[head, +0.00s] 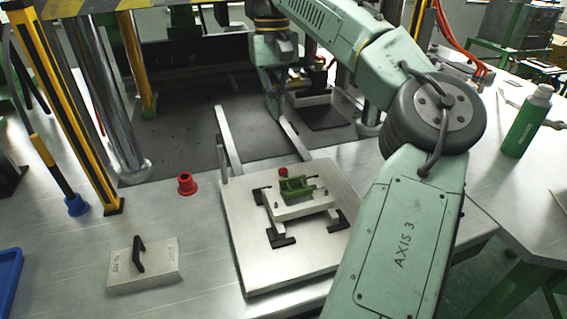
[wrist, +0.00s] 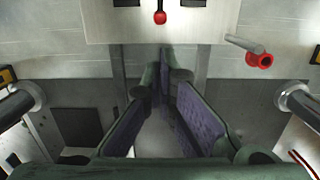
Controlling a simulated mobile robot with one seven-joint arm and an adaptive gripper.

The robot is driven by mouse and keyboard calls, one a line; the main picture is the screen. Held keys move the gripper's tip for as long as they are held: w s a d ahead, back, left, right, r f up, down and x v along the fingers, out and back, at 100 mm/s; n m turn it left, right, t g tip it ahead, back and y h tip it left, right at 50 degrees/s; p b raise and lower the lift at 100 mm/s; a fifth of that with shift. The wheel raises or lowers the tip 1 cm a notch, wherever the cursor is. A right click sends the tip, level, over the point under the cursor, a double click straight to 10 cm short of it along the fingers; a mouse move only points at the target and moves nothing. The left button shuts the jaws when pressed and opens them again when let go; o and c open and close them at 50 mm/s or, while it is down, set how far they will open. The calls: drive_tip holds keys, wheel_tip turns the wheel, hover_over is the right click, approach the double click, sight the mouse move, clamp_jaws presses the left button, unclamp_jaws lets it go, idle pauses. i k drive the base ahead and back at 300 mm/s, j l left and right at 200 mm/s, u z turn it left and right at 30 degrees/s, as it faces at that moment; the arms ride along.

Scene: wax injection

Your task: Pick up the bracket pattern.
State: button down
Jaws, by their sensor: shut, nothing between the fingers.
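The bracket pattern, which looks to be the green bracket-shaped piece (head: 297,187), sits on a pale mould block (head: 305,208) on the square metal plate (head: 240,250) in the head view. I do not see it in the wrist view, where only the edge of the plate (wrist: 205,28) shows at the top. My gripper (head: 272,112) hangs beyond the plate, over the dark press bed and apart from the green piece. In the wrist view its two fingers (wrist: 165,78) come together at the tips, with nothing held.
A red knob (head: 283,171) stands just behind the green piece. A red cup-like part (head: 186,184) is left of the plate. A pale block with a black handle (head: 145,265) lies front left. A green bottle (head: 527,122) stands far right. Posts rise at the left.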

sight(296, 186)
drive_tip(key=k, duration=1)
